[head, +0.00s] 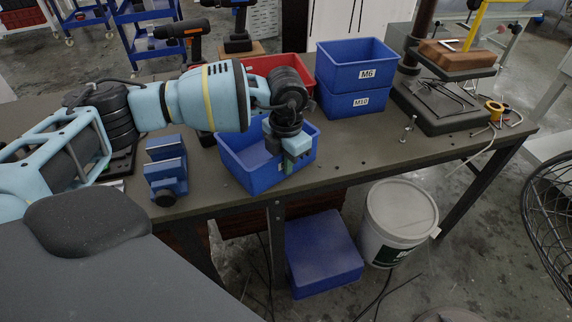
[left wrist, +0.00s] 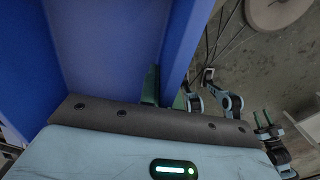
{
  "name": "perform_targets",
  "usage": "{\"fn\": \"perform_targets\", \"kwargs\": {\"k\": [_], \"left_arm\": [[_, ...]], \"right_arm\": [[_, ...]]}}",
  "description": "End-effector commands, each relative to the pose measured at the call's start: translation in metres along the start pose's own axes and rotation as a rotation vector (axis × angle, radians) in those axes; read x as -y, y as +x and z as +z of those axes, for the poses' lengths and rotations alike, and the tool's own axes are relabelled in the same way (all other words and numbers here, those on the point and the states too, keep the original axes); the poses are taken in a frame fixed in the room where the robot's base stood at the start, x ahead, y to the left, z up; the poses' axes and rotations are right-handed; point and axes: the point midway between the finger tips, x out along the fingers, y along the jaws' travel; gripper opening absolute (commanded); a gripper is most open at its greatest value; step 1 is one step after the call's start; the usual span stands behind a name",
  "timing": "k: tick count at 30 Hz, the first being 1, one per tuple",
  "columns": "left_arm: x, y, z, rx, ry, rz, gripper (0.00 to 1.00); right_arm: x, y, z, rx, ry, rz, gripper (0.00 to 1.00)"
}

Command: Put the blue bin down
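The blue bin (head: 237,168) is an open box at the front edge of the workbench, upright as far as I can see. My left gripper (head: 298,160) comes down over its right front side. In the left wrist view the bin wall (left wrist: 185,40) passes between the two green fingers (left wrist: 164,96), one inside and one outside, and the gripper looks shut on it. Whether the bin's base touches the bench is hard to tell. My right gripper, small in the left wrist view (left wrist: 263,117), has its fingers apart and empty. It is not in the head view.
A red bin (head: 262,64) stands behind the blue bin, and stacked bins (head: 352,76) marked M6 and M10 stand right of it. A blue vise (head: 166,170) is close on the left. The bench (head: 370,145) is mostly clear to the right. A white bucket (head: 398,215) stands below.

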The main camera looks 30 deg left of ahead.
Motion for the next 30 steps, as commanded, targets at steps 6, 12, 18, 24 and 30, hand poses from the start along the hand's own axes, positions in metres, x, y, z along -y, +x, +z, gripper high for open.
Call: {"fn": "perform_targets", "kwargs": {"k": [6, 12, 18, 24, 30], "left_arm": [[-0.0004, 0.0113, 0.0007, 0.004, -0.001, 0.001, 0.0], [-0.0003, 0.0126, 0.0004, 0.002, -0.001, 0.001, 0.0], [-0.0003, 0.0146, 0.0003, 0.002, -0.001, 0.001, 0.19], [-0.0003, 0.0145, 0.0003, 0.002, -0.001, 0.001, 0.26], [-0.0004, 0.011, 0.0005, 0.003, -0.001, 0.001, 0.26]], "right_arm": [[-0.0003, 0.001, -0.0025, -0.005, 0.0, 0.001, 0.36], [-0.0002, 0.0008, -0.0012, -0.003, 0.0, 0.0, 0.36], [0.0004, -0.0004, 0.0021, 0.004, 0.002, 0.0, 0.36], [0.0009, -0.0018, 0.0046, 0.009, 0.002, -0.001, 0.36], [0.001, -0.0026, 0.004, 0.009, 0.003, -0.001, 0.36]]}}
